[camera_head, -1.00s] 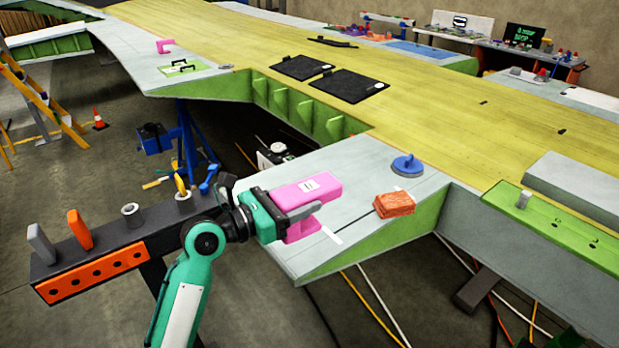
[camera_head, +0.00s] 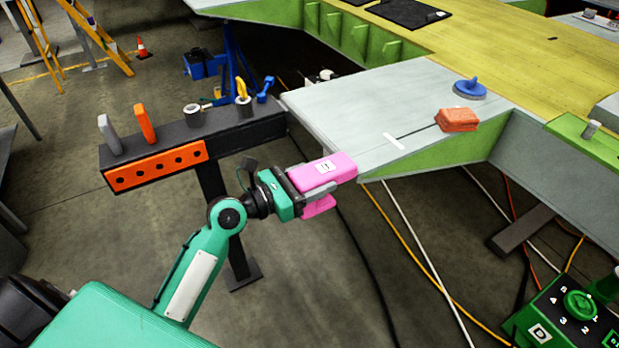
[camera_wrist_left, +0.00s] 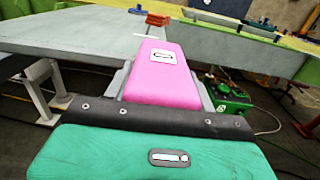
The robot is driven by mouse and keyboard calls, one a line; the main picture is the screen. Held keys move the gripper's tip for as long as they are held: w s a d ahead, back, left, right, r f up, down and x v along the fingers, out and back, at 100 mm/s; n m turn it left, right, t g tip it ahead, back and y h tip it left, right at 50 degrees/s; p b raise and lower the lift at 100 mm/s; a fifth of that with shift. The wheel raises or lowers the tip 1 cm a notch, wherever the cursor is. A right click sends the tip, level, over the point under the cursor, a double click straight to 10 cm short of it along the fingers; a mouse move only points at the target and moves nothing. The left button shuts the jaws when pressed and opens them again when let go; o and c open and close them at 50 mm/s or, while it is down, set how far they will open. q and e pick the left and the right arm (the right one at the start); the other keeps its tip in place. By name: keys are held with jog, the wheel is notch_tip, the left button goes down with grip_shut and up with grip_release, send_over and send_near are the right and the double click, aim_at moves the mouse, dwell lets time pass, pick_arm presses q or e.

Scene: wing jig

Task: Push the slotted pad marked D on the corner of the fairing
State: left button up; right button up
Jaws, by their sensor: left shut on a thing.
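My left gripper (camera_head: 312,192) is shut on a pink slotted pad (camera_head: 326,170) with a white label. The label's letter is too small to read. The pad's slot faces right in the head view, between an upper and a lower pink part. It is held near the corner of the grey fairing (camera_head: 345,110), just at its near left edge; I cannot tell whether they touch. In the left wrist view the pad (camera_wrist_left: 160,72) points forward toward the fairing (camera_wrist_left: 75,45). My right gripper is not in view.
An orange block (camera_head: 457,119) and a blue suction-cup-like tool (camera_head: 470,90) rest on the grey surface. A dark tool rail (camera_head: 180,137) with an orange front stands at left. A green box (camera_head: 570,315) stands at lower right. Cables lie on the floor below.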

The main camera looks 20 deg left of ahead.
aim_at(332, 171)
pick_arm(q)
jog(key=shift+x, duration=1.85)
jog(key=shift+w+d+b, duration=0.15)
jog(key=shift+w+b, duration=0.05)
jog(key=shift+b, duration=0.1)
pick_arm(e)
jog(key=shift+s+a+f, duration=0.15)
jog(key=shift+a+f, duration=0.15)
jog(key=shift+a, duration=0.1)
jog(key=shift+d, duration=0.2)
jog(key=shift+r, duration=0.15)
pick_arm(q)
jog(key=shift+p, duration=0.6)
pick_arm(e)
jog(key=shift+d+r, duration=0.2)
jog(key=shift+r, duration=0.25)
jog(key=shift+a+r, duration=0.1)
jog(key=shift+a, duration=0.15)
